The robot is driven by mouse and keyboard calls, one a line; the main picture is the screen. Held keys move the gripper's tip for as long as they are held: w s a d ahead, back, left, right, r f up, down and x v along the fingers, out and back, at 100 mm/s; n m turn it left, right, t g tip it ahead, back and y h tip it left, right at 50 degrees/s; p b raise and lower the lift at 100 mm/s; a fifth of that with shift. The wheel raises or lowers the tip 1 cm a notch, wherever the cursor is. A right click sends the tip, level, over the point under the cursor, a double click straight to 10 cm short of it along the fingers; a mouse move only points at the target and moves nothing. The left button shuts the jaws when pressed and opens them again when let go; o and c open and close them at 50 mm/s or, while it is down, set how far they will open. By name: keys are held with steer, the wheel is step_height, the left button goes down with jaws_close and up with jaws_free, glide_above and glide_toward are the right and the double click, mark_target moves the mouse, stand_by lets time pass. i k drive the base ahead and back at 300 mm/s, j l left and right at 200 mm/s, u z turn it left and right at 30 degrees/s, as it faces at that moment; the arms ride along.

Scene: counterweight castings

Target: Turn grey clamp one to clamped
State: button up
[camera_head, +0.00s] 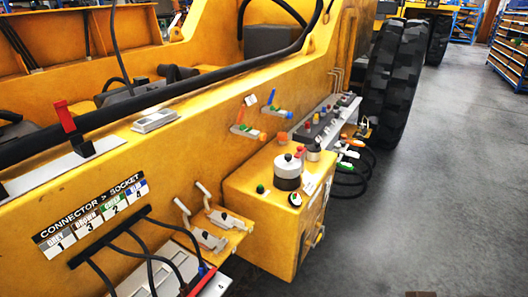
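Two grey metal toggle clamps sit side by side on a small yellow shelf (238,240) on the machine's side. The nearer clamp (207,239) has a pale handle (181,206) tilted up and back to the left. The farther clamp (226,220) has a similar raised handle (203,190). I cannot read a number on either clamp, so I cannot tell which is clamp one. A "CONNECTOR > SOCKET" label board (90,213) to the left shows grey beside 1. My gripper is not in view.
A yellow control box (268,240) with a white cylinder (287,172) stands right of the clamps. Black cables (140,242) hang at the lower left. A red lever (66,118) stands at far left. Open grey floor (430,200) lies right.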

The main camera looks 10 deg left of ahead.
mark_target(220, 245)
steer(key=u, duration=1.2)
